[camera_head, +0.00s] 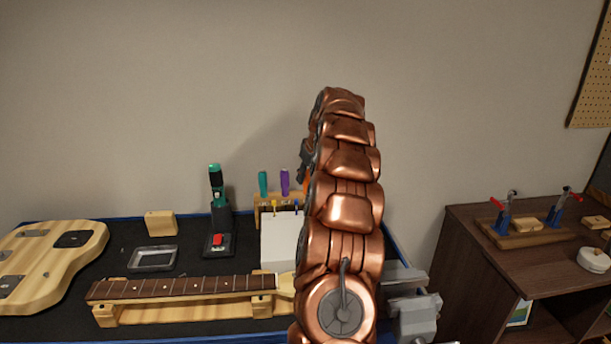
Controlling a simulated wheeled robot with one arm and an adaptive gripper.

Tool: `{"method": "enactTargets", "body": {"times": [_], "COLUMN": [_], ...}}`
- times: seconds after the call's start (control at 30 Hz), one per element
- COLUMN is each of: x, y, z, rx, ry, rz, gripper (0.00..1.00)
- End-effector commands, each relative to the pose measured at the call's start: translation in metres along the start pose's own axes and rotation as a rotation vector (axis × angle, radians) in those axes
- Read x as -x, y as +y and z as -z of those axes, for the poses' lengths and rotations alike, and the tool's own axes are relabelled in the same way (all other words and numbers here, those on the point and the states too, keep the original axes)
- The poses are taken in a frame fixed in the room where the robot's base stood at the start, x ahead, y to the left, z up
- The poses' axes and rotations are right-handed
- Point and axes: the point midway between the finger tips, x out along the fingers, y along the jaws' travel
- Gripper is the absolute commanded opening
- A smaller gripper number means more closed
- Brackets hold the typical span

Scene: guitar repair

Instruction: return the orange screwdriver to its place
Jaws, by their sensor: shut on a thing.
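A sliver of the orange screwdriver (304,178) shows at the left edge of my arm, just below the dark edge of my gripper (306,158). My gripper is mostly hidden behind the copper arm and is shut on the screwdriver. The wooden screwdriver rack (260,213) stands at the back of the bench. A teal screwdriver (263,183) and a purple screwdriver (285,181) stand upright in it. The orange screwdriver is just right of the purple one and above the rack's right part in the picture. Its lower end and any gap to the rack are hidden.
A white box (280,240) stands in front of the rack. A black and green tool on a stand (218,210) is to its left. A guitar neck (180,288) lies on wooden supports in front. A grey vise (413,310) is at the bench's right end.

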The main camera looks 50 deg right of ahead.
Motion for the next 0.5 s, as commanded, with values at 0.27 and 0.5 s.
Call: {"method": "enactTargets", "body": {"times": [0.27, 0.5], "x": [-0.0001, -0.0001], "y": [0.0000, 0.0000], "z": [0.0000, 0.0000], "rx": [0.000, 0.000], "ry": [0.000, 0.001], "rz": [0.000, 0.000], "gripper": [0.27, 0.52]}}
